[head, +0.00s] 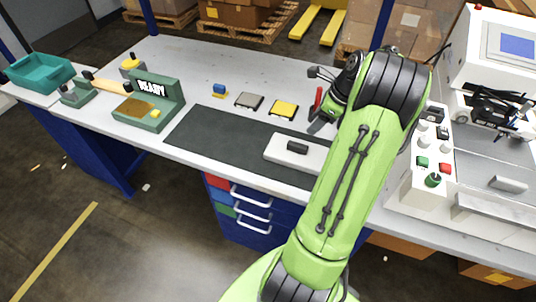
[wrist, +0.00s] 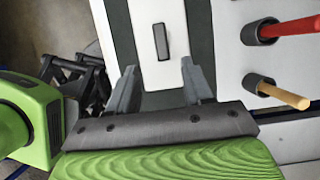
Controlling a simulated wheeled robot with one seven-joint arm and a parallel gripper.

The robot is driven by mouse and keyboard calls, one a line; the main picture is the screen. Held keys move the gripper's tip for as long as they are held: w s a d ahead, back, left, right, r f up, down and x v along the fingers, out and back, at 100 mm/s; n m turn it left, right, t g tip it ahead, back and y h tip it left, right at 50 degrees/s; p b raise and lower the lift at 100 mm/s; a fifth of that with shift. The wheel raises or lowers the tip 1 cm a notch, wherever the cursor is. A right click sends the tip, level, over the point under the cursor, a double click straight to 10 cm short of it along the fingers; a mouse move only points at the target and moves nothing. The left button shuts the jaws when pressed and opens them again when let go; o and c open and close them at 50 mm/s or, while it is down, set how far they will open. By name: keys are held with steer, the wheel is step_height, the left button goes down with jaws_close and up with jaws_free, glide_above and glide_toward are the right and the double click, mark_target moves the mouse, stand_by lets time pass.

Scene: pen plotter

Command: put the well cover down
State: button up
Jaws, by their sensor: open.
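The well cover, a white rectangular plate (head: 275,149) with a black bar handle (head: 297,147), lies flat on the dark mat in the head view. My arm hides its right end. In the wrist view the white plate (wrist: 142,18) and its dark handle (wrist: 161,41) lie beyond my gripper (wrist: 160,85). The handle is in line with the gap, clear of the fingertips. In the head view my arm hides the fingers.
A dark mat (head: 215,137) lies under the plate, its left part bare. A red pen (wrist: 292,27) and a wooden stick (wrist: 283,96) stand in holders on the right. A plotter (head: 480,170), flat tiles, a green READY stand (head: 160,95) and a teal bin (head: 40,75) share the bench.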

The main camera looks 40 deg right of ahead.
steer(key=w+a+r+n+h, duration=0.1)
steer(key=a+r+n, duration=0.4)
steer(key=a, duration=0.4)
steer(key=w+a+r+n, duration=0.2)
steer(key=a+r+n, duration=0.1)
steer(key=a+n, duration=0.4)
steer(key=w+a+r+n+h, duration=0.1)
steer(key=a+r+n, duration=0.3)
steer(key=a, duration=0.6)
steer(key=s+a+f+n+t, duration=0.1)
steer(key=s+a+n, duration=0.9)
steer(key=n, duration=0.5)
steer(key=shift+s+a, duration=0.3)
steer(key=shift+s, duration=0.75)
